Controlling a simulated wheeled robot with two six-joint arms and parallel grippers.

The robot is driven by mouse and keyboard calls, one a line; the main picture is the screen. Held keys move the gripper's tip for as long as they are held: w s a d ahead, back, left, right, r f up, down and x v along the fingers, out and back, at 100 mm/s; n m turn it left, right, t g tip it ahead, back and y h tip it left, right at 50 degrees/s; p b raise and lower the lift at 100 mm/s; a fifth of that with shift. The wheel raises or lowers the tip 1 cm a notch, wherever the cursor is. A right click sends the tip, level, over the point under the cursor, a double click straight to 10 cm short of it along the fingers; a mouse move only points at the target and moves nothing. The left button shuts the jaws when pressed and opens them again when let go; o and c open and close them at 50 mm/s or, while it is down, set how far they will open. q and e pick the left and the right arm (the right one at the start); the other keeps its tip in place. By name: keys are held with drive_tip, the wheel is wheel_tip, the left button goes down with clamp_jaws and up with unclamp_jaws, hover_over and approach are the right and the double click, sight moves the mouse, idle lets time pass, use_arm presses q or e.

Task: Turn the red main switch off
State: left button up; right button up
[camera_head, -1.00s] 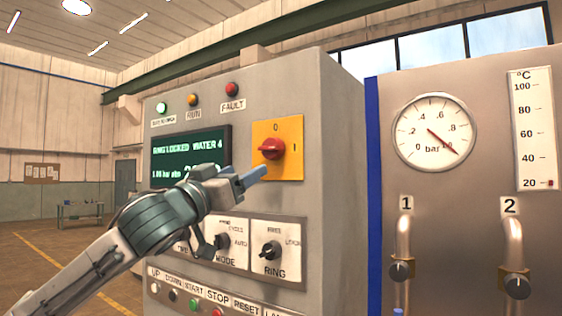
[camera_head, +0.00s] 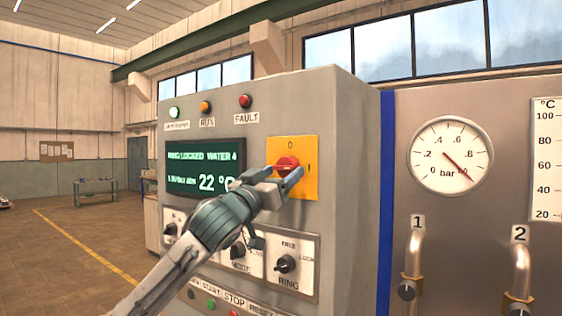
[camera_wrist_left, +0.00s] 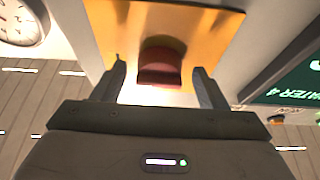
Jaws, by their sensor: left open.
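The red main switch (camera_head: 287,163) is a rotary knob on a yellow plate (camera_head: 305,190) on the grey control cabinet. The plate carries a 0 at the top. My left gripper (camera_head: 283,174) is open at the knob, with one finger reaching to its lower right and one to its left. In the left wrist view the red knob (camera_wrist_left: 161,64) sits between the two open fingers (camera_wrist_left: 158,88), with a gap visible on both sides. The fingers partly hide the knob in the head view. My right gripper is not in view.
Below the plate are selector knobs, including the RING knob (camera_head: 286,264), and a row of push buttons. A green display (camera_head: 205,167) lies left of the switch. To the right are a pressure gauge (camera_head: 450,156) and two pipes with valves.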

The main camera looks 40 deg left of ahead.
use_arm(q)
drive_tip(key=shift+w+r, duration=0.15)
drive_tip(key=shift+w, duration=0.15)
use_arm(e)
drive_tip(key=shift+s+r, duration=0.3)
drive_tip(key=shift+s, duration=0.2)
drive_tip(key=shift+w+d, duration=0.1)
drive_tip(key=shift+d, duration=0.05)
use_arm(q)
drive_tip(key=c, duration=1)
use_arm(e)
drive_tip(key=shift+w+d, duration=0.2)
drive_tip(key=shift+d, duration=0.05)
